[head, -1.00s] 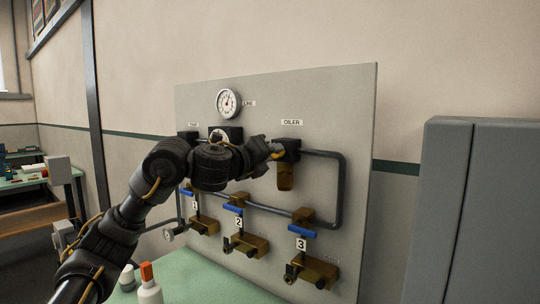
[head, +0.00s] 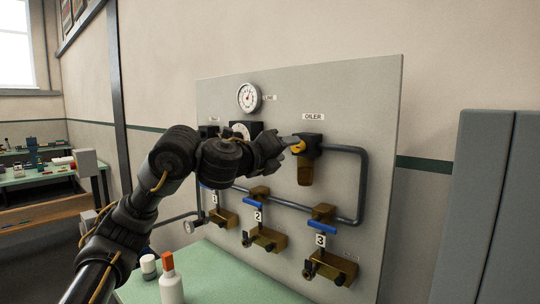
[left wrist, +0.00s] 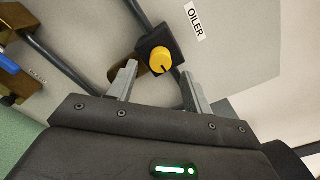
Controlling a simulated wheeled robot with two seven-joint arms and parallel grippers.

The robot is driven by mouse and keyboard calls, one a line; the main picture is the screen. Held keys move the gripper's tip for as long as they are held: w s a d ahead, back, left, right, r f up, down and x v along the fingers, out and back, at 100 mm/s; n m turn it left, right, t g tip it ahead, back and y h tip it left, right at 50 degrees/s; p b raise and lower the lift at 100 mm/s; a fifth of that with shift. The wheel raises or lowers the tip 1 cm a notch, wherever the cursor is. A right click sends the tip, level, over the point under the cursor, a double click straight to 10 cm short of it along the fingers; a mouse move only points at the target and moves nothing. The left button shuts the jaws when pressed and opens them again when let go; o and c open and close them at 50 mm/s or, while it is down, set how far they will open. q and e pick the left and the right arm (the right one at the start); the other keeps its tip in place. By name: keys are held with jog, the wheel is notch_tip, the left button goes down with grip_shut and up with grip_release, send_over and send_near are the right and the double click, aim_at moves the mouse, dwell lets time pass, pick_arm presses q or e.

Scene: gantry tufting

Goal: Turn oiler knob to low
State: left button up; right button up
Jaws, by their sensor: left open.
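The oiler is a dark block (head: 309,146) with a brown bowl (head: 305,174) below it, on the grey panel under the OILER label (head: 313,117). Its yellow knob (left wrist: 160,60) faces my left gripper (left wrist: 158,85) in the left wrist view. In the head view the knob (head: 298,147) shows only in part beside my fingers. The two grey fingers are open, one on each side of and just short of the knob, with nothing held between them. The knob's setting marks cannot be read. My right gripper is not in view.
The panel (head: 380,105) also carries a gauge (head: 249,97), pipes and blue-handled valves numbered 1 to 3 (head: 320,228). A green bench (head: 215,280) below holds a white bottle with an orange cap (head: 171,283). A grey cabinet (head: 500,200) stands at right.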

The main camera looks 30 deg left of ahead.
pick_arm(q)
jog(key=s+a, duration=0.1)
jog(key=s, duration=0.6)
jog(key=shift+s+b, duration=0.3)
jog(key=shift+b, duration=0.05)
jog(key=shift+a+r, duration=0.1)
jog(key=shift+r, duration=0.05)
